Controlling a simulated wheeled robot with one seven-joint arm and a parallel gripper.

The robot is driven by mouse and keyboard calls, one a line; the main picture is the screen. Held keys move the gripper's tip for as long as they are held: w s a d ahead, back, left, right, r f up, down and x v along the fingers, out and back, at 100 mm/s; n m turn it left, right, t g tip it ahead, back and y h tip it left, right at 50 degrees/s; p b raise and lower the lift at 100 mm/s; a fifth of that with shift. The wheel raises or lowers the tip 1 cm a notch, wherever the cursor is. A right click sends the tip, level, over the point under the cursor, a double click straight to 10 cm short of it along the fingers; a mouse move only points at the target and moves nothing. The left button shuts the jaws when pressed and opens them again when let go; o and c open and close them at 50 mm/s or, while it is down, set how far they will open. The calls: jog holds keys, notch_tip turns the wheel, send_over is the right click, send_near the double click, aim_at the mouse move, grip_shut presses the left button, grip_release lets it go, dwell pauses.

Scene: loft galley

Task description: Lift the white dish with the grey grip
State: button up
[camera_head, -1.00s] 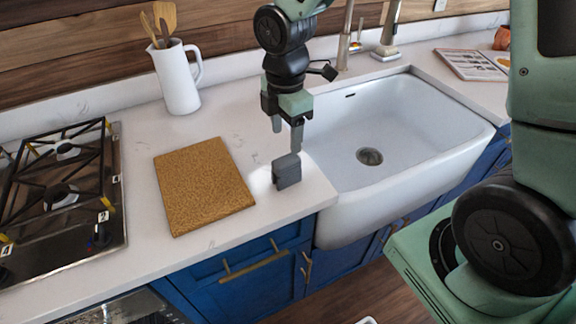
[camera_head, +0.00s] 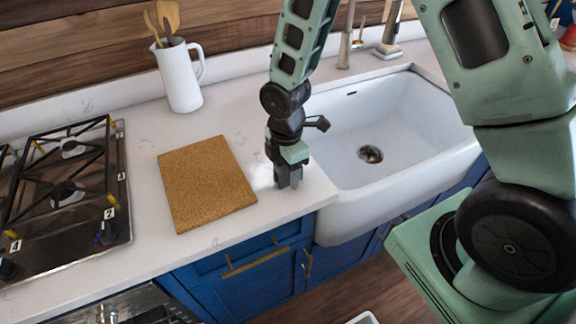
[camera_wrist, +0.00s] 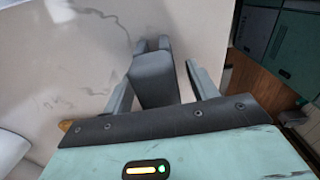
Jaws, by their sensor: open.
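The dish's grey grip (camera_head: 284,184) stands upright on the counter beside the sink's front left corner. The white dish (camera_head: 263,178) shows only as a bright patch by the grip and blends into the pale counter, so its outline is unclear. My gripper (camera_head: 288,179) is down over the grip, pointing at the counter, and hides much of it. In the wrist view the grey grip (camera_wrist: 156,77) rises between the two fingers of my open gripper (camera_wrist: 163,88). Gaps show near the fingertips on both sides, so the fingers are around the grip without closing on it.
A cork board (camera_head: 205,185) lies flat just left of the gripper. The white sink (camera_head: 400,120) is close on the right. A white jug (camera_head: 180,80) with wooden utensils stands at the back, and a gas cooktop (camera_head: 70,200) is at far left. The counter's front edge is near.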

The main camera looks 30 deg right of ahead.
jog(key=c, duration=1.1)
notch_tip(320, 180, up, 10)
jog(key=shift+r+b, duration=0.1)
jog(key=shift+b, duration=0.4)
jog(key=o, duration=0.5)
jog(key=c, duration=0.5)
jog(key=shift+o, duration=0.2)
notch_tip(320, 180, up, 6)
jog(key=p, duration=0.6)
